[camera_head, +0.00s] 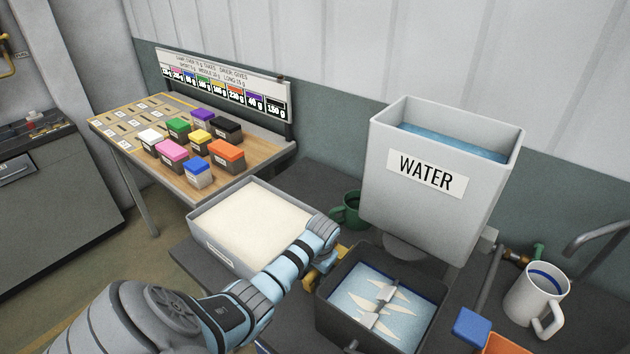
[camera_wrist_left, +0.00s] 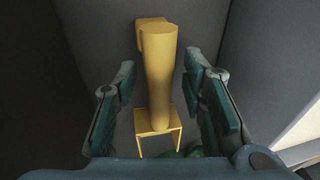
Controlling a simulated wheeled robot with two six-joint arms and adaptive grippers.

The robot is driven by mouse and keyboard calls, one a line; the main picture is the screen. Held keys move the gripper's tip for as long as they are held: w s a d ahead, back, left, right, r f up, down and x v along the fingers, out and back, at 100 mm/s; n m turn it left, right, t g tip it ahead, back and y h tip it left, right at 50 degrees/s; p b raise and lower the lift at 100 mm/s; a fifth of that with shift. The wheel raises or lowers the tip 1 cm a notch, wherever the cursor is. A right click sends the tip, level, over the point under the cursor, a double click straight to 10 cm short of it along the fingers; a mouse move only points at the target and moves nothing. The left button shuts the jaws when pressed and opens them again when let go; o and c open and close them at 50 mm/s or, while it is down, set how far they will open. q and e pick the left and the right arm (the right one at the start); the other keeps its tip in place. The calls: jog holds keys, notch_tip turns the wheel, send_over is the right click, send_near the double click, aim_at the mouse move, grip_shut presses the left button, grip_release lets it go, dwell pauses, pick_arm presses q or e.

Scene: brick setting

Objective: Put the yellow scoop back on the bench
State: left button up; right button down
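The yellow scoop (camera_wrist_left: 159,75) is in the left wrist view, its handle running up the middle and a square open frame-like part at the lower end. In the head view only a bit of yellow (camera_head: 322,268) shows below my left wrist, between the white-filled tray and the dark mixing box. My left gripper (camera_wrist_left: 161,72) has its two green-padded fingers apart, one on each side of the handle, with gaps on both sides. In the head view my left arm hides its fingers. My right gripper is not in view. The dark bench (camera_head: 325,180) is partly hidden.
The tray of white powder (camera_head: 250,222) lies left of my wrist. The dark mixing box (camera_head: 335,312) with paddles is right of it. The WATER tank (camera_head: 425,205) stands behind. A green mug (camera_head: 347,211) and a white mug (camera_head: 533,295) stand nearby.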

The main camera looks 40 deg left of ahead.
pick_arm(q)
jog(key=shift+r, duration=0.5)
jog(key=p+v, duration=0.3)
jog(key=v, duration=0.8)
jog(key=shift+d, duration=0.15)
jog(key=shift+s+r, duration=0.1)
